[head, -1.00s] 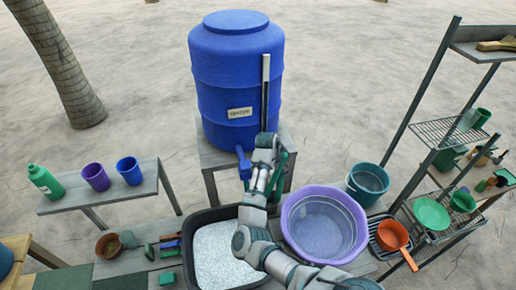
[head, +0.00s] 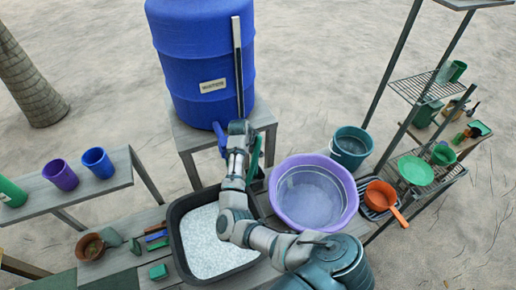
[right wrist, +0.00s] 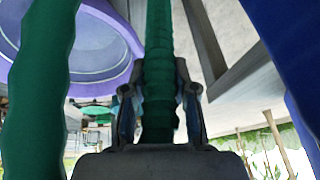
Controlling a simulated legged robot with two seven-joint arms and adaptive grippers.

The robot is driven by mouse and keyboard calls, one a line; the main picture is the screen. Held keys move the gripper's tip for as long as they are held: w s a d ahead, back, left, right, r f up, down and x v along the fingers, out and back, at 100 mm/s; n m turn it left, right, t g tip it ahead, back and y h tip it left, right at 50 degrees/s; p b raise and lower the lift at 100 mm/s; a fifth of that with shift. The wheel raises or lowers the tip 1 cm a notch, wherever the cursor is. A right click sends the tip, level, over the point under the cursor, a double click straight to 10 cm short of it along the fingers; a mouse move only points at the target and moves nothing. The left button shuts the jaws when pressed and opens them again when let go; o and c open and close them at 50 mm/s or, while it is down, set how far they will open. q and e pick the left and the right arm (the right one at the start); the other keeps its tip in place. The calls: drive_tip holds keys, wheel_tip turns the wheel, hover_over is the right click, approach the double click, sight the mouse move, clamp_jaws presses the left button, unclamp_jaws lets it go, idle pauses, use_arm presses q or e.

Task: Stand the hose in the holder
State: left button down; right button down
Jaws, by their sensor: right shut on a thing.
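The green ribbed hose (right wrist: 159,45) runs up through the middle of the right wrist view, between the fingers of my right gripper (right wrist: 158,92), which is shut on it. Another green length (right wrist: 38,90) passes at the left of that view. In the head view, my right gripper (head: 240,128) is in front of the blue tank's stand, beside the blue spigot (head: 221,138), and part of the hose (head: 255,158) shows to its right. The arm hides most of the hose there. I cannot make out a hose holder for certain. My left gripper is not in view.
A blue tank (head: 185,60) stands on a grey stand (head: 262,120). Below my right arm are a black tub (head: 180,235) of white grains and a purple basin (head: 345,215). A teal bucket (head: 351,147) and shelf rack (head: 388,118) are at the right.

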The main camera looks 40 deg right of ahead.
drive_tip(key=f+b, duration=0.2)
drive_tip(key=f, duration=0.5)
drive_tip(key=shift+d+f+b, duration=0.2)
drive_tip(key=shift+b, duration=0.15)
drive_tip(key=shift+a, duration=0.1)
drive_tip(key=shift+c, duration=0.2)
unclamp_jaws()
drive_tip(key=shift+s, duration=0.1)
drive_tip(key=shift+r, duration=0.15)
drive_tip(key=p+v, duration=0.8)
drive_tip(key=shift+d+r, duration=0.15)
drive_tip(key=shift+d, duration=0.25)
drive_tip(key=shift+v, duration=1.35)
